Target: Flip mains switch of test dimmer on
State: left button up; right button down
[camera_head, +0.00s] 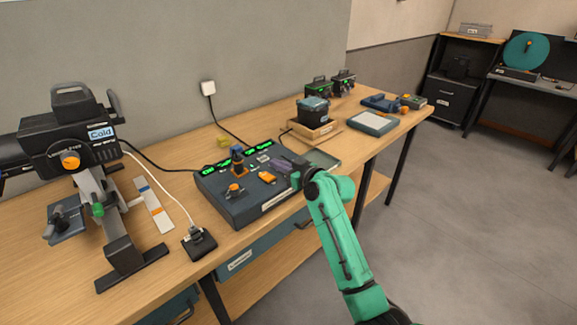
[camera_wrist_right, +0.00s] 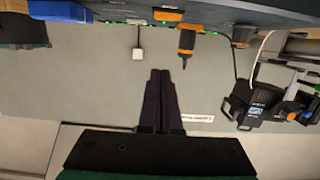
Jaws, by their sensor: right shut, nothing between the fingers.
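A dark blue-grey console (camera_head: 232,207) with green lit displays stands on the bench, and I take it for the test dimmer. On top it has an upright dark and orange part (camera_head: 237,160), an orange-topped knob (camera_head: 235,188) and a small orange part (camera_head: 267,177). I cannot tell which is the mains switch or its position. My right gripper (camera_head: 279,164) is shut and empty over the console's right part; contact cannot be told. In the right wrist view the closed fingers (camera_wrist_right: 160,75) point towards the console (camera_wrist_right: 210,14) at the top. My left gripper is out of view.
A stage lamp (camera_head: 75,150) labelled "Cold" stands on the left. A small black box (camera_head: 198,243) with a white cable lies near the front edge. A wooden tray (camera_head: 316,133) and a grey-topped box (camera_head: 373,123) are at the right. A wall socket (camera_head: 208,88) feeds a black cable.

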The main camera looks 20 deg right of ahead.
jog(key=v, duration=0.4)
jog(key=shift+s+r+b, duration=0.35)
jog(key=shift+r, duration=0.1)
